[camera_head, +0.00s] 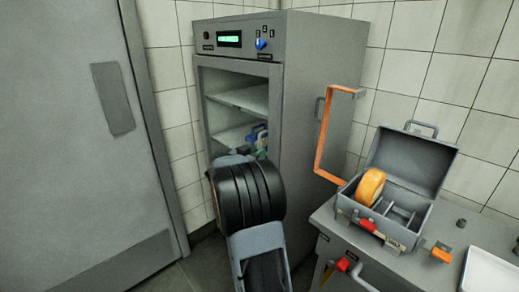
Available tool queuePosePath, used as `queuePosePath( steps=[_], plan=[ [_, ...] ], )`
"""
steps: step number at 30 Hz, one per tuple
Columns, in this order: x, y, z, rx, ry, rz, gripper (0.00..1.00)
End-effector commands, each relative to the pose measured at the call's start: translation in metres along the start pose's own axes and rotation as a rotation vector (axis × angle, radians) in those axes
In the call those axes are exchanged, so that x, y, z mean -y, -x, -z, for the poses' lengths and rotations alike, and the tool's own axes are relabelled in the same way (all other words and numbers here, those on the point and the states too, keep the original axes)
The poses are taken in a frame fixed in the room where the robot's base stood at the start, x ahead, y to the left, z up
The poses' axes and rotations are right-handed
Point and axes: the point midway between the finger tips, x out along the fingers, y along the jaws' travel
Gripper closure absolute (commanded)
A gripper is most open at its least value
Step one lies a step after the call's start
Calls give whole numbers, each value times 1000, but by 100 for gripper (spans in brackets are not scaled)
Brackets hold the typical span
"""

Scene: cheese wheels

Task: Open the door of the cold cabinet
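The cold cabinet (318,60) is a tall grey unit against the tiled wall, with a lit green display and a blue knob on its top panel. Its front (207,110) is a grey frame around a see-through area with shelves behind it. I cannot tell clearly whether glass fills the frame; no door leaf stands swung out. My arm, with a black banded joint, reaches up before the lower front. My gripper (257,133) seems to be the small blue-grey part beyond that joint, near the front's right edge. Its fingers are mostly hidden, and contact cannot be told.
A grey bench (345,238) at right carries an open grey case (418,157) holding an orange cheese wheel (370,187), and a white tray (490,272). An orange bracket (321,145) rises beside the cabinet. A large grey door (70,160) fills the left.

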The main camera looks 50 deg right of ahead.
Motion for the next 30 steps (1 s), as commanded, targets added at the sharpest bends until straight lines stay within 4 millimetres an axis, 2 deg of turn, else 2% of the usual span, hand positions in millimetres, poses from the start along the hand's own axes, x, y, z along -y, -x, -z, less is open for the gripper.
queuePosePath(
  steps=[7,18,30],
  plan=[
    [0,-20,0,1,0,-1,64],
    [0,-23,0,0,0,0,64],
    [0,-23,0,0,0,0,100]
  ],
)
